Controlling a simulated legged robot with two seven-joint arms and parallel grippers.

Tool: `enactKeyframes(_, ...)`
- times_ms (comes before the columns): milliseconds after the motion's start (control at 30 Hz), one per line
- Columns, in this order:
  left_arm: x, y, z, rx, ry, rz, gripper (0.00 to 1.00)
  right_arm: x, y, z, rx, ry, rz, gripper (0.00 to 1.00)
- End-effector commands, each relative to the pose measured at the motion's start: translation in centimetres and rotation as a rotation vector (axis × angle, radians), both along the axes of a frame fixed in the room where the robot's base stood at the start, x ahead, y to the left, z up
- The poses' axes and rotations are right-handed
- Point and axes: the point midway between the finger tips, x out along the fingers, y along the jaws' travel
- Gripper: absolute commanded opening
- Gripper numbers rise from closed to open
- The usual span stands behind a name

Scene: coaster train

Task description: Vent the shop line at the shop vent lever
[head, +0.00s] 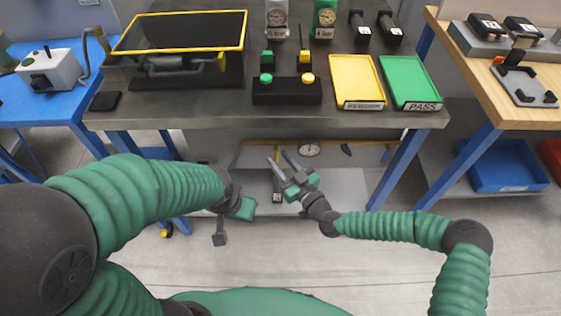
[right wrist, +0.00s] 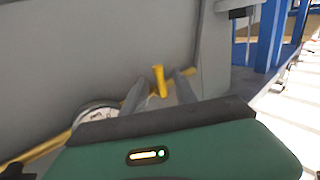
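In the right wrist view a short yellow lever (right wrist: 159,80) stands out from a yellow pipe (right wrist: 40,150) on a grey panel, beside a round white gauge (right wrist: 97,115). No label is readable on it. My right gripper (right wrist: 160,90) is open, its two grey fingers apart with the lever showing between them in the picture; I cannot tell whether they touch it. In the head view my right gripper (head: 278,157) is below the bench front, left of the gauge (head: 309,149). My left gripper (head: 240,208) is low beside it; its fingers are unclear.
The grey bench (head: 200,118) overhangs the pipe area and carries a button box (head: 287,92), a yellow tray (head: 356,80) and a green tray (head: 410,82). A blue bench leg (head: 398,172) stands right of my right gripper. A blue bin (head: 507,165) is farther right.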

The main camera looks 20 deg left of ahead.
Motion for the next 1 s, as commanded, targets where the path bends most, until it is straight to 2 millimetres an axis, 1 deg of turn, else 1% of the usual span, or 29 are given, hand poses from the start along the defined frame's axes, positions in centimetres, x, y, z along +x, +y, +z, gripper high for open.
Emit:
enactKeyframes(133, 0.0, 0.0, 0.0, 0.0, 0.0, 0.0, 0.0, 0.0, 0.0, 0.0, 0.0, 0.0, 0.0, 0.34)
enactKeyframes(300, 0.0, 0.0, 0.0, 0.0, 0.0, 0.0, 0.0, 0.0, 0.0, 0.0, 0.0, 0.0, 0.0, 0.12)
enactKeyframes(400, 0.0, 0.0, 0.0, 0.0, 0.0, 0.0, 0.0, 0.0, -0.1, 0.0, -0.001, 0.001, 0.0, 0.0)
enactKeyframes(767, 0.0, 0.0, -0.2, 0.0, 0.0, 0.0, 0.0, 0.0, -0.1, -0.1, 0.005, 0.003, 0.0, 0.0)
enactKeyframes(867, 0.0, 0.0, -0.6, 0.0, 0.0, 0.0, 0.0, 0.0, 0.0, -0.3, 0.02, 0.007, 0.0, 0.0)
enactKeyframes(1000, 0.0, 0.0, -1.8, 0.0, 0.0, 0.0, 0.0, -0.1, 0.1, -0.6, 0.068, 0.02, -0.001, 0.0)
